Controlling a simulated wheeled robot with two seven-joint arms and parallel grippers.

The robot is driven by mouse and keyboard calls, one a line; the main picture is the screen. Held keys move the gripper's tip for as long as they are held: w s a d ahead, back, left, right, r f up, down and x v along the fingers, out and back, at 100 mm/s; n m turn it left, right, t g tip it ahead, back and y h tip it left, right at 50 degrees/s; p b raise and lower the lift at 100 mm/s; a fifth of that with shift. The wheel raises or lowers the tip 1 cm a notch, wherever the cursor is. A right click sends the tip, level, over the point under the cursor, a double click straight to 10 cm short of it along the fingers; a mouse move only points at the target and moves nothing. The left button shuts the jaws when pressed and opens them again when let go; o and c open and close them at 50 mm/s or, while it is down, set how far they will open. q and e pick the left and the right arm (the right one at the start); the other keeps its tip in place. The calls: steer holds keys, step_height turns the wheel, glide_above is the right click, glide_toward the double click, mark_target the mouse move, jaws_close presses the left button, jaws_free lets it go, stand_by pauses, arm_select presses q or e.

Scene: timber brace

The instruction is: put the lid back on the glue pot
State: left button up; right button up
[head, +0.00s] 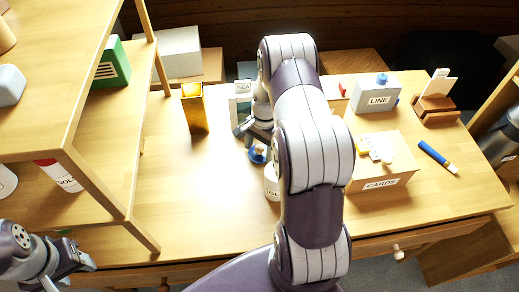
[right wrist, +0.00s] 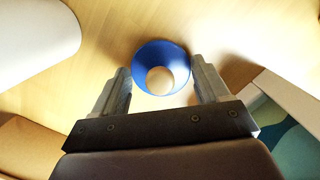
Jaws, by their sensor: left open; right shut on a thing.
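The blue lid (head: 257,155) with a pale wooden knob is by the glue pot, on its far left side in the head view. My right gripper (head: 252,135) is shut on the lid. In the right wrist view the lid (right wrist: 143,58) sits between the two fingers (right wrist: 160,88), knob facing the camera. I cannot tell whether it touches the table. The white glue pot (head: 271,184) stands upright, partly hidden behind my right arm; its top is mostly covered. My left gripper (head: 78,263) is open and empty at the lower left, away from the lid and pot.
A yellow box (head: 194,108) stands left of the lid on the table (head: 170,200). Behind my right gripper is a SEA-labelled box (head: 241,105). Wooden shelving (head: 110,190) rises left.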

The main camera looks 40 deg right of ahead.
mark_target(258, 148)
step_height(258, 148, up, 3)
steer(key=shift+w, duration=0.1)
steer(key=s+d+r, duration=0.6)
steer(key=d+r, duration=0.1)
steer(key=d, duration=0.2)
steer(key=shift+s+d+b, duration=0.3)
steer(key=shift+d+b, duration=0.1)
steer(key=shift+b, duration=0.05)
steer(key=shift+r, duration=0.1)
